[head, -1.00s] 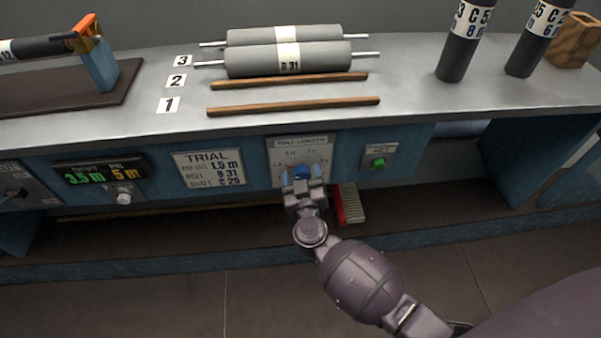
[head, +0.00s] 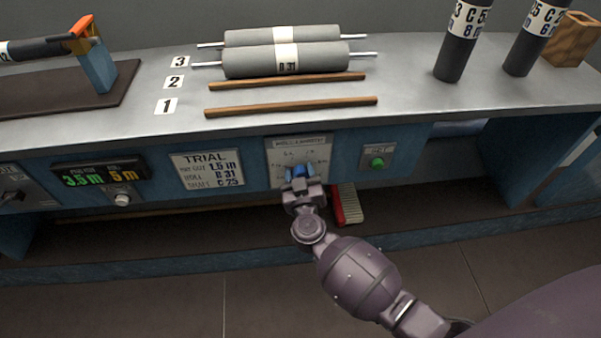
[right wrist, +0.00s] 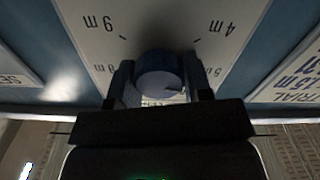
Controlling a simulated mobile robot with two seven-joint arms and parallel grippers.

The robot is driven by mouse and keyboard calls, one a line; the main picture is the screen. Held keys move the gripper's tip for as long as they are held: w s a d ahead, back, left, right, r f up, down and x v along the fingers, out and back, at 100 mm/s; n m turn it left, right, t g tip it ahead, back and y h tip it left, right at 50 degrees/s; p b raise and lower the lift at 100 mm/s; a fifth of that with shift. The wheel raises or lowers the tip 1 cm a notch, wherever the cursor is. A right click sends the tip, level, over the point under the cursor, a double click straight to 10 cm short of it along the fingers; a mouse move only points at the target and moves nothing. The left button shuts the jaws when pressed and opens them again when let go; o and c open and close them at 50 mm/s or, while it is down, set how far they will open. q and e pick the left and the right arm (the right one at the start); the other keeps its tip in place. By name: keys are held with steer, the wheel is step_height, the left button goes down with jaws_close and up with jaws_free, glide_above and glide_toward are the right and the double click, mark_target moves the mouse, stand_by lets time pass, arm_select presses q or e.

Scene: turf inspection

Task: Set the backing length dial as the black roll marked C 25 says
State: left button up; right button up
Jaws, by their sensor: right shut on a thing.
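My right gripper (head: 300,182) is shut on the blue dial knob (head: 299,170) on the front panel of the bench. In the right wrist view the round knob (right wrist: 159,70) sits between the two fingers, with a dark pointer mark on its face. The pale dial plate (head: 314,155) has length marks around the knob; they appear upside down in the wrist view and the fingers hide some. A black roll (head: 530,45) stands upright at the far right; its label shows part of a C code and 6 m. My left gripper is not in view.
Another black roll (head: 456,45) stands beside it, labelled 8 m. Grey rolls (head: 285,62) lie behind wooden strips. A trial card (head: 208,168) reads 1.5 m, B 31, C 25. A display (head: 98,174) shows 3.5 m and 5 m. A green button (head: 377,162) is right of the dial.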

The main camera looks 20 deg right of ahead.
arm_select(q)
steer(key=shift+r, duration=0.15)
arm_select(e)
steer(key=shift+r, duration=0.1)
steer(key=shift+r+m+p, duration=0.15)
steer(key=shift+m+p, duration=0.55)
steer(key=shift+m, duration=0.4)
steer(key=m+p, duration=0.1)
steer(key=m, duration=0.1)
steer(key=shift+m, duration=0.3)
steer(key=shift+s+f+m, duration=0.1)
steer(key=shift+f+m, duration=0.15)
steer(key=shift+m, duration=0.95)
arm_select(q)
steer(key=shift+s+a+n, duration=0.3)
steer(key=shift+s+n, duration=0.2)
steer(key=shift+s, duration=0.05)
arm_select(e)
steer(key=shift+d+f+m, duration=0.1)
steer(key=shift+m, duration=1)
steer(key=o, duration=0.9)
